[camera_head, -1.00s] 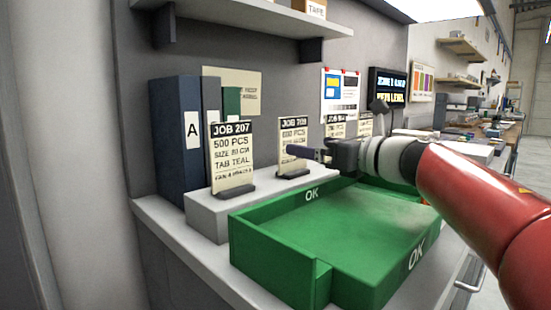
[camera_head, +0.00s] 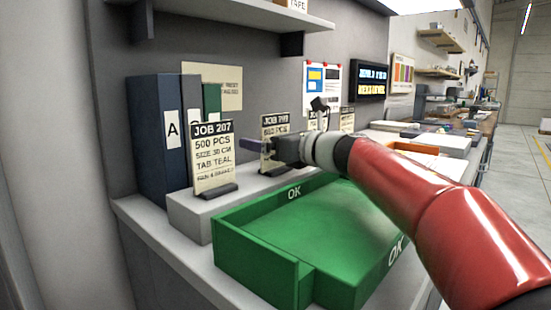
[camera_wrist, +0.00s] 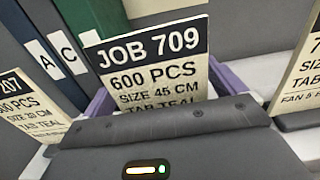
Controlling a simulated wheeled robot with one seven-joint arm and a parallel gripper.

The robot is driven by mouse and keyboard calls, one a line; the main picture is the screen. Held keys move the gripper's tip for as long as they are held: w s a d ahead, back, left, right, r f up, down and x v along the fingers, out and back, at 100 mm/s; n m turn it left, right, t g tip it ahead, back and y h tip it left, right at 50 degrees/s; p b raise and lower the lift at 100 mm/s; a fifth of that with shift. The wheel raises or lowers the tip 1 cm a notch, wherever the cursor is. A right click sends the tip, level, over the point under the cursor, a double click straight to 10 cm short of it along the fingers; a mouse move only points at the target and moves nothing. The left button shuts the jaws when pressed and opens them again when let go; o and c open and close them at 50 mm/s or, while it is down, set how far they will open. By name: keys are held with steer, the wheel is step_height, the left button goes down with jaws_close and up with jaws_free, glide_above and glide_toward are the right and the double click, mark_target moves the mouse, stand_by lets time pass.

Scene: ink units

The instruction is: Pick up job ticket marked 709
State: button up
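The job ticket marked 709 (camera_wrist: 150,72) stands upright, a cream card with a dark header. In the wrist view it is between the two purple fingers of my gripper (camera_wrist: 165,88). The fingers are apart, one beside each side edge, with a visible gap on the right; contact on the left is unclear. The ticket's lower part is hidden behind the gripper body.
Ticket 207 (camera_head: 212,158) stands left on the grey ledge (camera_head: 200,209); another ticket (camera_wrist: 303,80) stands close on the right. Binders (camera_head: 155,140) are behind. A green OK tray (camera_head: 325,225) lies in front, below my arm. A shelf (camera_head: 230,14) hangs above.

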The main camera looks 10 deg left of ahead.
steer(key=c, duration=0.8)
